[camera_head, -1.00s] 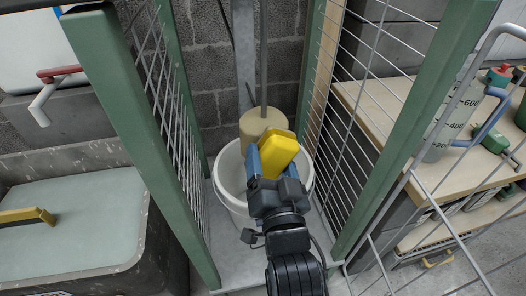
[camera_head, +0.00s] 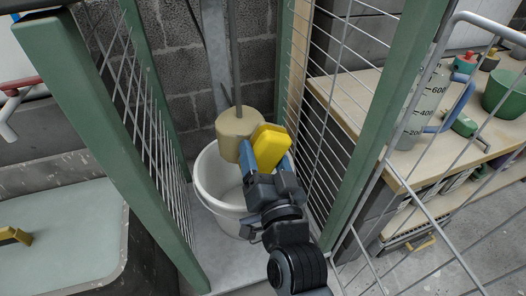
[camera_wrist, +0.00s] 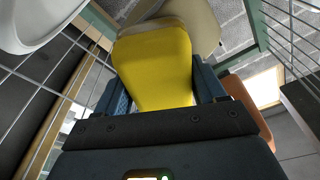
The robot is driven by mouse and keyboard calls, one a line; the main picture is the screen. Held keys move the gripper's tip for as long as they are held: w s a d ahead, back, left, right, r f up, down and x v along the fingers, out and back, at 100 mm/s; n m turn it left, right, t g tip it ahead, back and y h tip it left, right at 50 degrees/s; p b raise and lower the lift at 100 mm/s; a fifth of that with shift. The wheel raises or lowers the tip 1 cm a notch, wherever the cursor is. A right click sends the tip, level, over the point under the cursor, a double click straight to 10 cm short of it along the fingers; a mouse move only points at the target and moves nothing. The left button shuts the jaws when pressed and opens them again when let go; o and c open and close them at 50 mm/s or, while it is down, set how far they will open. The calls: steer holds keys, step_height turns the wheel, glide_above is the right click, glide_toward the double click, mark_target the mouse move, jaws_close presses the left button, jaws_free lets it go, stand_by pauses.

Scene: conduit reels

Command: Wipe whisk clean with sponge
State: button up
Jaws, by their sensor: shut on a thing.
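My gripper (camera_head: 266,160) is shut on a yellow sponge (camera_head: 271,147), which also fills the middle of the wrist view (camera_wrist: 155,70). A beige cylindrical head on a thin grey rod (camera_head: 232,126), seemingly the whisk, is upright over the white bucket (camera_head: 204,170). No separate wires show on it. The sponge is at the right side of this head and overlaps it in the picture. In the wrist view the beige head (camera_wrist: 203,25) shows just behind the sponge. I cannot tell whether they touch.
Green posts (camera_head: 112,150) with wire mesh panels stand close on both sides of the bucket, leaving a narrow bay. A block wall (camera_head: 180,70) closes the back. On the right is a wooden bench (camera_head: 360,110) with a measuring jug (camera_head: 425,105).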

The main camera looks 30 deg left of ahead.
steer(key=shift+s+a+r+p, duration=0.25)
steer(key=shift+s+a+p, duration=0.45)
steer(key=shift+p, duration=0.3)
steer(key=shift+s+a+f+p, duration=0.1)
steer(key=shift+s+f+p, duration=0.05)
steer(key=shift+s+p, duration=0.2)
steer(key=s+a+p, duration=0.1)
steer(key=p, duration=0.3)
steer(key=shift+a, duration=0.1)
steer(key=shift+s+a+r+p, duration=0.2)
steer(key=shift+s+a+p, duration=0.15)
steer(key=shift+p, duration=0.65)
steer(key=shift+s+a+f+p, duration=0.15)
steer(key=shift+s+a+p, duration=0.05)
steer(key=shift+p, duration=0.3)
steer(key=shift+f, duration=0.1)
steer(key=shift+w+d+f+b, duration=0.15)
steer(key=shift+w+b, duration=0.05)
steer(key=shift+b, duration=0.7)
steer(key=w+d+b, duration=0.2)
steer(key=b, duration=0.2)
steer(key=shift+w+d+r+b, duration=0.1)
steer(key=shift+r+b, duration=0.1)
steer(key=shift+b, duration=0.2)
